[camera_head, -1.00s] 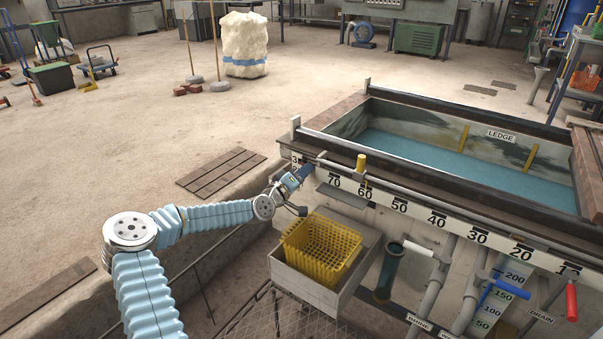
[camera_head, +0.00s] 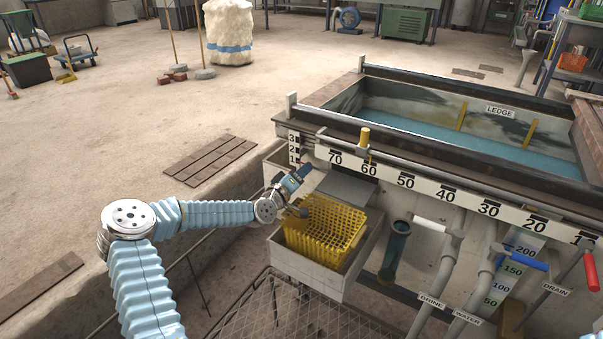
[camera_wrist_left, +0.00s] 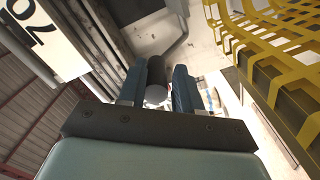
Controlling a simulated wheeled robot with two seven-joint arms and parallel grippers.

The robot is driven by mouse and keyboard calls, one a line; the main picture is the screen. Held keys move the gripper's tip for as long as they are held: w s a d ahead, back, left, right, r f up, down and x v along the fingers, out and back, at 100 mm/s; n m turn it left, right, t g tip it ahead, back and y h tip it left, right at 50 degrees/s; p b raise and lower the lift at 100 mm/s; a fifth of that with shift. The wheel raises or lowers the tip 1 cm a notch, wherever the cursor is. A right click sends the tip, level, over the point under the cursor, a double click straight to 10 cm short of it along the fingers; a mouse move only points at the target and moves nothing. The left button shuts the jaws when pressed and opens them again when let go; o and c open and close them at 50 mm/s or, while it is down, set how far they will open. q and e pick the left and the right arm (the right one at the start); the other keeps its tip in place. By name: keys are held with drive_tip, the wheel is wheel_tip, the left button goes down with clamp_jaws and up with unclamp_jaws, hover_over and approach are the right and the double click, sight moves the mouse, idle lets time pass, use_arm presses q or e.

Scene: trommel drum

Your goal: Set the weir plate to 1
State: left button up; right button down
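The weir plate (camera_head: 347,187) is a flat grey plate at the tank's left end, under the 70 and 60 marks. An upright scale (camera_head: 294,150) marked 3, 2, 1 is at the tank's corner. My left gripper (camera_head: 302,173) is beside and just below the 1. In the left wrist view, the fingers (camera_wrist_left: 162,82) close around a dark round handle (camera_wrist_left: 160,68), which fills the gap between them. The exact plate reading is too small to tell.
A yellow basket (camera_head: 328,228) sits in a grey box (camera_head: 312,269) just below my gripper and is close beside it in the wrist view. A yellow knob (camera_head: 364,136) stands on the rail. Pipes with white, blue and red handles are at the right.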

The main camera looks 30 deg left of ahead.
use_arm(q)
drive_tip(key=shift+o, duration=1.1)
drive_tip(key=shift+f, duration=0.2)
drive_tip(key=shift+o, duration=0.4)
drive_tip(key=shift+r, duration=0.1)
drive_tip(key=s+a+p, duration=0.1)
drive_tip(key=s, duration=1.2)
drive_tip(key=shift+s, duration=0.35)
